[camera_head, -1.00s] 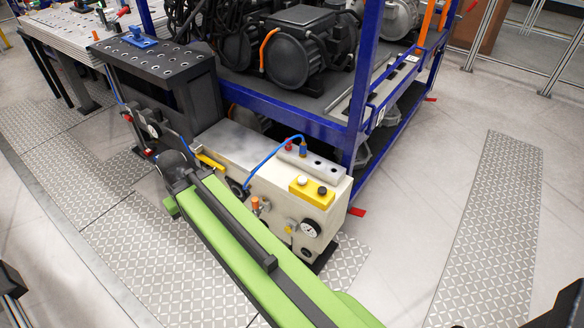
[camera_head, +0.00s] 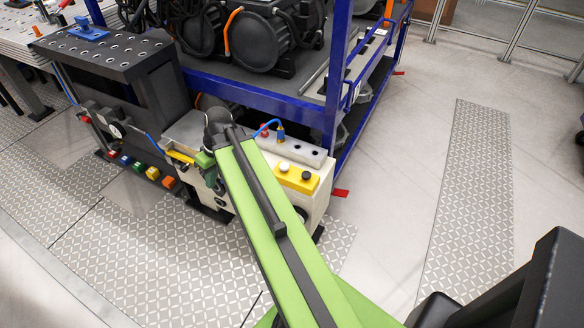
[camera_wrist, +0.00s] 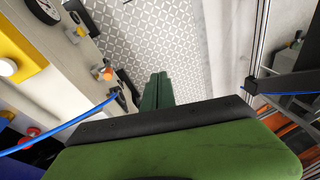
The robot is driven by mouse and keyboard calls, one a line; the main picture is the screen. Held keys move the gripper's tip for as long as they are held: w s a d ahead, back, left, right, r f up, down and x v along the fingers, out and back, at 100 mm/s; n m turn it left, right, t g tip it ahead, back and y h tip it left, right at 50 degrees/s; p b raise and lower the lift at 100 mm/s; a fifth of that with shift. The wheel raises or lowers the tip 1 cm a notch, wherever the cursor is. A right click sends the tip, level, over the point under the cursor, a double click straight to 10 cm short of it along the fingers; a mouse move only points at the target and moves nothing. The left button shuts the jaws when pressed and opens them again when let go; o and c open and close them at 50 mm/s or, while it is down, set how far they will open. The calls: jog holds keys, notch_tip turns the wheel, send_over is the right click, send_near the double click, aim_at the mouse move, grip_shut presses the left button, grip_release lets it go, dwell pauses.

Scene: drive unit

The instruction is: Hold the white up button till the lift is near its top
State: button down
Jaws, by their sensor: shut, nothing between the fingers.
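The white button (camera_head: 284,167) sits on a yellow control box (camera_head: 297,178), left of a black button (camera_head: 306,175). Both stand on the cream drive unit (camera_head: 318,207). The white button also shows at the left edge of the wrist view (camera_wrist: 8,67). The lift seems to be the black block with a holed top (camera_head: 120,55) at the left. My gripper (camera_head: 206,163) is left of the yellow box and apart from the button, partly hidden by my green arm. In the wrist view its green fingers (camera_wrist: 157,90) are together and empty, pointing toward the floor.
A blue hose (camera_head: 266,127) and a red knob (camera_head: 264,130) stand behind my arm. A blue-framed rack (camera_head: 255,97) with motors is behind the unit. Several coloured blocks (camera_head: 153,173) lie low at the left. The floor at right is clear.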

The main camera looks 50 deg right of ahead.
jog(key=s+d+t+b, duration=0.2)
jog(key=s+d, duration=0.2)
jog(key=d, duration=0.7)
jog(key=s+d+f+n+t+b, duration=0.1)
jog(key=s+d, duration=0.4)
jog(key=d, duration=0.6)
jog(key=s+d+t+b, duration=0.3)
jog(key=s+d+t, duration=0.1)
jog(key=d, duration=0.7)
jog(key=shift+s+f+n, duration=0.2)
jog(key=shift+s+n, duration=0.05)
jog(key=shift+n, duration=0.15)
jog(key=shift+d, duration=0.1)
